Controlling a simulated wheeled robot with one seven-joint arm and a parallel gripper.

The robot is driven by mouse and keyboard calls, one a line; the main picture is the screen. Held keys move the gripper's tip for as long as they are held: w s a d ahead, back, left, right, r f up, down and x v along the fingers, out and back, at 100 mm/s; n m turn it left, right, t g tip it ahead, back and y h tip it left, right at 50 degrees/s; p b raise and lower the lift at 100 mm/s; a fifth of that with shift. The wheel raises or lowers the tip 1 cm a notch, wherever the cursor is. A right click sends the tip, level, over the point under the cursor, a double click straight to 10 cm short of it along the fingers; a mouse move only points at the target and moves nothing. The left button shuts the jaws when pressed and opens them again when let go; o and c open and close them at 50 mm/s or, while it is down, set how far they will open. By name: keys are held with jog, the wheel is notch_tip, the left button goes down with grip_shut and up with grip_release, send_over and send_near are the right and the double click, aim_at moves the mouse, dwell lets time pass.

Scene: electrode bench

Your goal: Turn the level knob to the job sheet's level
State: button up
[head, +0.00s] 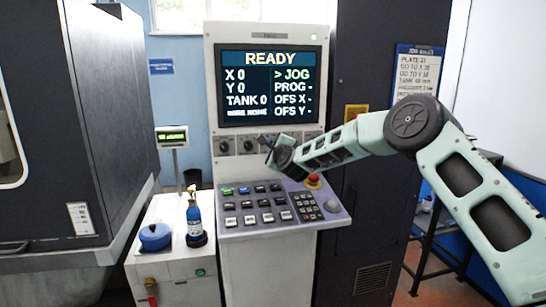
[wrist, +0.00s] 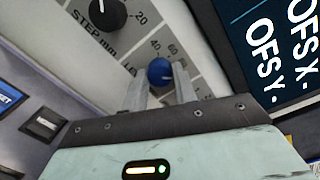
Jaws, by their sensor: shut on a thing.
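The level knob is a round blue knob (wrist: 159,72) in the wrist view, on a grey panel with a scale whose marks 40 and 60 can be read. Its label is mostly hidden. My gripper (wrist: 160,84) is shut on this knob, one finger on each side. The knob's pointer cannot be made out. In the head view my gripper (head: 268,143) is at the knob row under the screen and hides the knob. The job sheet (head: 417,75) hangs at the right; its small print appears to read tank 40 mm. The console screen (head: 268,85) shows READY, JOG and TANK 0.
A black STEP mm knob (wrist: 101,14) sits beside the blue one. Below the knob row is a sloping keypad (head: 262,205) with a red stop button (head: 313,181). A blue bottle (head: 194,220) and a blue lidded pot (head: 155,237) stand on the left cabinet.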

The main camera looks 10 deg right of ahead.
jog(key=shift+a+f+n+h+b, duration=0.2)
jog(key=shift+n+b, duration=0.6)
jog(key=shift+n, duration=2.25)
jog(key=shift+d+r+n+h+b, duration=0.1)
jog(key=shift+n+h+b, duration=0.45)
jog(key=shift+n, duration=2.45)
jog(key=shift+a+f+n+h+b, duration=0.1)
jog(key=shift+n+b, duration=0.9)
jog(key=shift+n, duration=2.05)
jog(key=o, duration=1)
jog(key=shift+d, duration=0.1)
jog(key=shift+r, duration=0.1)
jog(key=shift+s, duration=0.1)
jog(key=s+b, duration=0.2)
jog(key=s, duration=0.3)
jog(key=s+b, duration=0.2)
jog(key=s, duration=0.4)
jog(key=s+r+b, duration=0.1)
jog(key=s, duration=0.5)
jog(key=shift+s+a+b, duration=0.15)
jog(key=shift+a+b, duration=0.15)
jog(key=shift+b, duration=0.1)
